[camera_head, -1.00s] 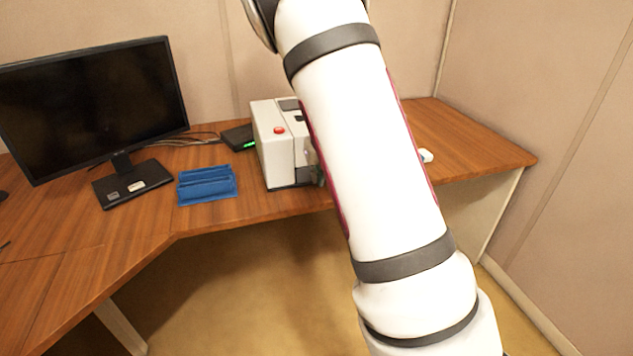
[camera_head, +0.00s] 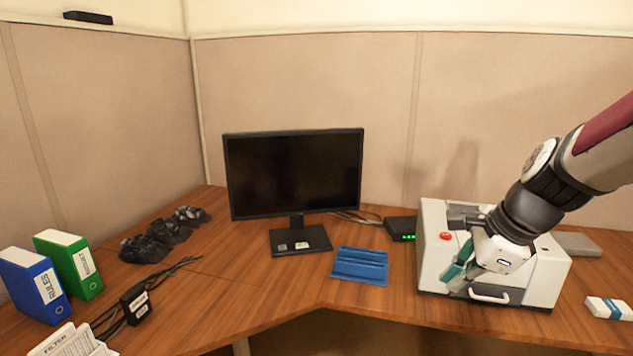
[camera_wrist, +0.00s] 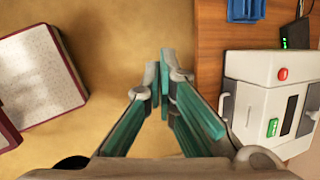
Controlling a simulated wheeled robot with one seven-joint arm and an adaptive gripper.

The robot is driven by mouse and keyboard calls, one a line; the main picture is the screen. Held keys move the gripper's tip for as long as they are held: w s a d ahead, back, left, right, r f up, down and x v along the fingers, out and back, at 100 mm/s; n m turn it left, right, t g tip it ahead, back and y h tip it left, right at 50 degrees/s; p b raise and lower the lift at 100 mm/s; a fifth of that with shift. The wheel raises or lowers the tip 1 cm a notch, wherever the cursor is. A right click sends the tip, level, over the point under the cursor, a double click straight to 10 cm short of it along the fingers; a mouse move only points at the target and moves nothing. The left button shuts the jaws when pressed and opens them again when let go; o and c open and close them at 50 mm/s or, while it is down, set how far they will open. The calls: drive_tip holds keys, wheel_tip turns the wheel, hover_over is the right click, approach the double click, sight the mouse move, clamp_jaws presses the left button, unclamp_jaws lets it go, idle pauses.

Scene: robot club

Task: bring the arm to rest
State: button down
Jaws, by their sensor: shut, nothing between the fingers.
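My gripper (camera_head: 462,275) has teal finger pads and hangs in front of the white machine in the head view, hiding part of its front. In the wrist view my gripper (camera_wrist: 162,72) is shut, with nothing between its fingers. The arm comes in from the right edge of the head view. The wrist view looks down past the fingers to the floor (camera_wrist: 110,45), with the desk edge just right of them.
The white machine (camera_head: 433,240) with a red button stands on the desk (camera_head: 220,300). A blue tray (camera_head: 360,265), a monitor (camera_head: 295,175), a black box with green lights (camera_head: 401,228), binders (camera_head: 68,262), dark crumpled things (camera_head: 145,249) and a small white-and-blue block (camera_head: 608,308) are around it.

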drive_tip(key=s+a+r+n+p, duration=0.1)
drive_tip(key=s+r+n, duration=0.1)
drive_tip(key=s+n, duration=0.5)
drive_tip(key=s+a+r+n+h+p, duration=0.1)
drive_tip(key=s+a+r+n, duration=0.1)
drive_tip(key=s+n, duration=0.5)
drive_tip(key=s+a+r+n+h+p, duration=0.1)
drive_tip(key=s+r+n, duration=0.3)
drive_tip(key=s+n, duration=0.3)
drive_tip(key=shift+s+a+p, duration=0.25)
drive_tip(key=shift+s+p, duration=0.1)
drive_tip(key=shift+s, duration=0.85)
